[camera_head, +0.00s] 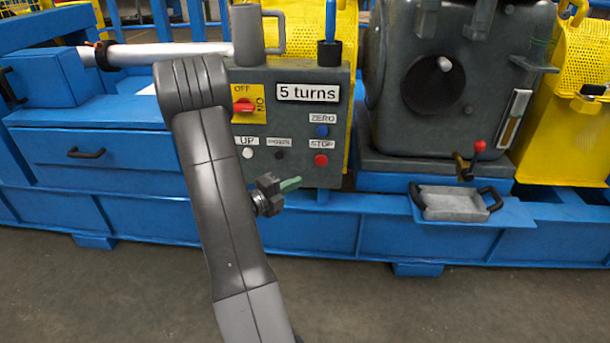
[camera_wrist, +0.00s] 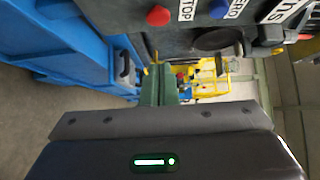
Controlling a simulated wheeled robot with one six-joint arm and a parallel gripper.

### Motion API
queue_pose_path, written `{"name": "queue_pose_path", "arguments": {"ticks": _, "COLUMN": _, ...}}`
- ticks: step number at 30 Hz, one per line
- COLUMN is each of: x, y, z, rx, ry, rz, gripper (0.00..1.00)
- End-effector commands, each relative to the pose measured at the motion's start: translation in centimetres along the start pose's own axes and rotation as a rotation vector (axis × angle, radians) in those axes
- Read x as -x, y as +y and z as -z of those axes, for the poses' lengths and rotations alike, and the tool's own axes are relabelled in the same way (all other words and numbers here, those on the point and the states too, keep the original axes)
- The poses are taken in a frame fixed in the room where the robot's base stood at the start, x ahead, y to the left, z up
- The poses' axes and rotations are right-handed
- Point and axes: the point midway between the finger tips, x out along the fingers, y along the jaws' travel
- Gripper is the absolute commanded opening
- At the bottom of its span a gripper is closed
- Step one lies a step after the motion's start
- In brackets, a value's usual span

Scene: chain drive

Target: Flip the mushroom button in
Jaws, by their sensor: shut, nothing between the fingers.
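The red mushroom button (camera_head: 321,160) sits under the STOP label on the grey control box (camera_head: 340,110). It also shows at the top of the wrist view (camera_wrist: 158,15), where the picture is turned sideways. I cannot tell whether it is pressed in or out. My gripper (camera_head: 291,185) is below and left of the button in the head view, apart from it. Its green fingers (camera_wrist: 158,86) are shut with nothing between them in the wrist view and point past the box's face.
A blue ZERO button (camera_head: 321,131), a white UP button (camera_head: 249,153) and a dark button (camera_head: 279,155) are close by. A red switch (camera_head: 243,106) on yellow is at upper left. A grey mug (camera_head: 250,35) stands on the box. Open floor lies in front.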

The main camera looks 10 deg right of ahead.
Motion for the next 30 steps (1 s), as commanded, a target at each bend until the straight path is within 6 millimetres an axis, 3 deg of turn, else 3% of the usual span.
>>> {"name": "queue_pose_path", "arguments": {"ticks": 6, "x": 2.1, "y": 0.0, "z": 0.0, "rx": 0.0, "ry": -0.001, "rz": 0.0, "gripper": 0.0}}
{"name": "queue_pose_path", "arguments": {"ticks": 19, "x": 2.2, "y": 0.1, "z": 0.1, "rx": 0.0, "ry": 0.001, "rz": 0.0, "gripper": 0.0}}
{"name": "queue_pose_path", "arguments": {"ticks": 23, "x": 1.4, "y": 0.1, "z": 0.1, "rx": -0.002, "ry": 0.003, "rz": 0.0, "gripper": 0.0}}
{"name": "queue_pose_path", "arguments": {"ticks": 30, "x": -2.6, "y": 0.3, "z": 0.1, "rx": -0.002, "ry": 0.005, "rz": 0.0, "gripper": 0.0}}
